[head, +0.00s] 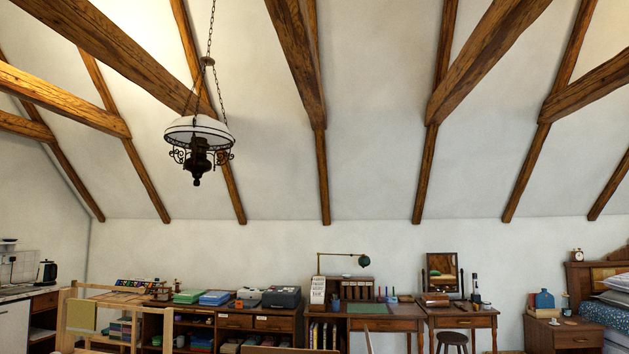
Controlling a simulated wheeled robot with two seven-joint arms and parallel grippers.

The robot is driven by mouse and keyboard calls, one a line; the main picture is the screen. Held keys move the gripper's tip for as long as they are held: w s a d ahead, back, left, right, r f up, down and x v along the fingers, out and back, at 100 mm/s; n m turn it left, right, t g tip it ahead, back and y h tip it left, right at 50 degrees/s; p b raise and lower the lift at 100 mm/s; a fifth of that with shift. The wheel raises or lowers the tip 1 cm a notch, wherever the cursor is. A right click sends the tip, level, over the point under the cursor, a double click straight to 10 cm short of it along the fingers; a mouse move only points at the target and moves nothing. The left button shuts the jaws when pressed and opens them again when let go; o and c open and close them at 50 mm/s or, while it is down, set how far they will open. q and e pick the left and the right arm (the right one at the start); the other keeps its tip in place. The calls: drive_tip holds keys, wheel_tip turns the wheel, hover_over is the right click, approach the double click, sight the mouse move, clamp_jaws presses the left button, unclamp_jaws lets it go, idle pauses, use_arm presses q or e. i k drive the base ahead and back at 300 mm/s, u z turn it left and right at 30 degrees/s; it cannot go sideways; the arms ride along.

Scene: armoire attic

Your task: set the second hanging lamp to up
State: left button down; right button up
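One hanging lamp (199,137) shows in the head view, left of the middle and high up. It has a white glass shade with a dark rim, dark scrolled metal arms and a dark body below. It hangs on dark chains (210,45) that run up out of the top of the picture. No second hanging lamp is in view. Neither of my grippers shows in the head view.
Along the back wall stand low shelves (204,311) with boxes and a typewriter-like case, a desk with a green lamp (363,261), a dressing table with mirror (442,271), a stool (452,340) and a bed (606,309) at right. A light wooden frame (70,312) stands front left. Wooden beams (297,55) cross overhead.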

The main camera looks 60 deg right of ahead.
sight(200, 134)
drive_tip(key=z, duration=1.2)
